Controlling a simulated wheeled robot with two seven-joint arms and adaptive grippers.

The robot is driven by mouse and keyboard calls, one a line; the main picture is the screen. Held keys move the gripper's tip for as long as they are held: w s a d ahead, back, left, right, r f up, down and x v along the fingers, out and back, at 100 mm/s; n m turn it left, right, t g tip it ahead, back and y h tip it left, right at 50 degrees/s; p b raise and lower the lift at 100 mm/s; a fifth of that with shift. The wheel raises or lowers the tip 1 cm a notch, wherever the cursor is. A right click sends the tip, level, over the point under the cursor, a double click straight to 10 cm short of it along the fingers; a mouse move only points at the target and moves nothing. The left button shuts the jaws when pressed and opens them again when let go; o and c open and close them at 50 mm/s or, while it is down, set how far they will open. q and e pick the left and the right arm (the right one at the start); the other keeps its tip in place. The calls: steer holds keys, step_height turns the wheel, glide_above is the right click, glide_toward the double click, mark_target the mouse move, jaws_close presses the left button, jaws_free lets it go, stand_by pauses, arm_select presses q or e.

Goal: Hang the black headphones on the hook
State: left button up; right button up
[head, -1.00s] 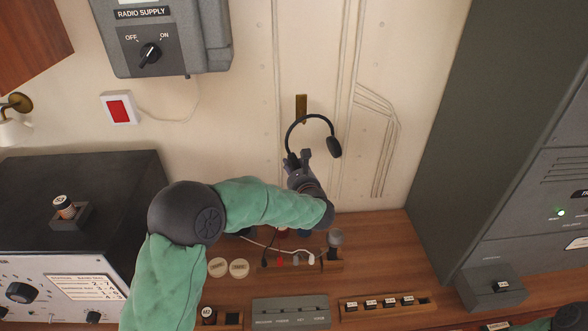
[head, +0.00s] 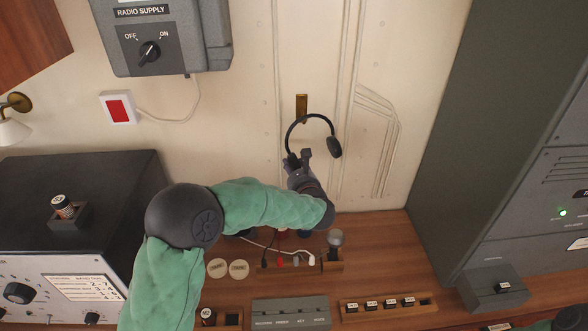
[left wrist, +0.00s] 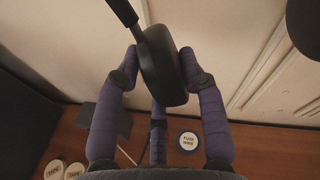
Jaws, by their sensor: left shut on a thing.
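The black headphones (head: 334,147) are held up against the pale wall, with the headband arched upward. In the left wrist view an ear cup (left wrist: 160,68) sits between the fingers. My left gripper (head: 299,158) is shut on that ear cup, at the lower left of the headband. The brass hook (head: 301,106) is on the wall, right at the top of the headband. I cannot tell whether the band touches the hook or hangs in front of it. The other ear cup hangs free at the right.
A wooden desk (head: 385,245) below holds plugs, a rack of small blocks (head: 388,306) and two round discs (head: 228,268). Conduits run up the wall right of the hook. A tall dark cabinet (head: 470,120) stands at right, a grey radio supply box (head: 160,40) at upper left.

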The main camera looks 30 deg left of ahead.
arm_select(q)
steer(key=shift+b+x, duration=0.5)
steer(key=shift+x, duration=0.6)
stand_by(0.6)
steer(key=shift+w+a+f+b, duration=0.1)
steer(key=shift+w+f+b, duration=0.15)
steer(key=shift+w+b, duration=0.35)
stand_by(0.6)
steer(key=shift+w+f+b, duration=0.1)
steer(key=shift+f+b, duration=0.05)
steer(key=shift+b, duration=0.65)
stand_by(1.4)
steer(key=o, duration=1)
steer(key=shift+o, duration=0.2)
steer(key=shift+f, duration=0.1)
